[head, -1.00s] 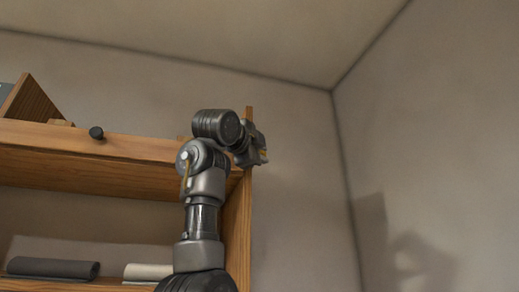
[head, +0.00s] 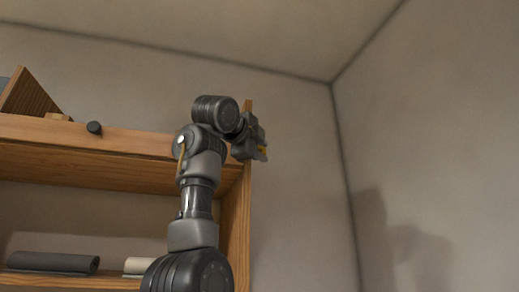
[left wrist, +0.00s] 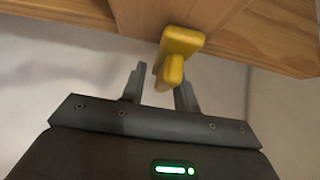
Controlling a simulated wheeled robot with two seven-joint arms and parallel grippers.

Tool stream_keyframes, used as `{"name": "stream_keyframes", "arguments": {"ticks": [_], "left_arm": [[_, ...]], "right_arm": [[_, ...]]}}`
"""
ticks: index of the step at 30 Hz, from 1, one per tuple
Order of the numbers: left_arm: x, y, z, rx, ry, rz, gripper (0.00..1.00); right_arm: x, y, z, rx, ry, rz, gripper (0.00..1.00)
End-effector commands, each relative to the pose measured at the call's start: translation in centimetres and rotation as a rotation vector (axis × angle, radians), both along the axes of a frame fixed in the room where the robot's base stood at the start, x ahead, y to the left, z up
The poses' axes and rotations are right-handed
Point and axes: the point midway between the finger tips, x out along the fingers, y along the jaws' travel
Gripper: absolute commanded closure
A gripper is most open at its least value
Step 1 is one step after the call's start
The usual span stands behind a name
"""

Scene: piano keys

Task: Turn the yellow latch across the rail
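The yellow latch (left wrist: 180,42) hangs from a wooden rail (left wrist: 75,10) in the left wrist view, its narrow lower end pointing down toward my left gripper (left wrist: 160,80). The two grey fingers stand apart, with the latch's end between or just in front of them. A gap shows beside the left finger, and the latch partly covers the right finger. I cannot tell whether either touches it. In the head view my left gripper (head: 259,150) is at the shelf's upper right corner, with a little yellow beside it. My right gripper is in neither view.
A dark rolled cloth (head: 52,263) and a pale one (head: 135,266) lie on the lower shelf. The right side is bare wall.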

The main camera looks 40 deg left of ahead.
Motion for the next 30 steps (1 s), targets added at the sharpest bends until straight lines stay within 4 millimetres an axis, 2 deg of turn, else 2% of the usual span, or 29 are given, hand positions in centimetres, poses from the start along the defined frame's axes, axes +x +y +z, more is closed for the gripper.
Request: {"name": "stream_keyframes", "arguments": {"ticks": [11,14,24,30], "left_arm": [[-0.6,-0.1,-0.1,-0.001,-0.003,0.0,0.66],[-1.9,-0.4,-0.3,-0.002,-0.005,-0.001,0.66],[-8.4,-1.6,-0.2,0.0,-0.004,-0.001,0.66],[-10.3,-1.9,0.0,0.0,-0.001,-0.001,0.66]], "right_arm": [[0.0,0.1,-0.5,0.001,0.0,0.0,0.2],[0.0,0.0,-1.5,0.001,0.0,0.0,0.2],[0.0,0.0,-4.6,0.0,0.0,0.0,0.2],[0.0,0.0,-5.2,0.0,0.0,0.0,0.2]]}}
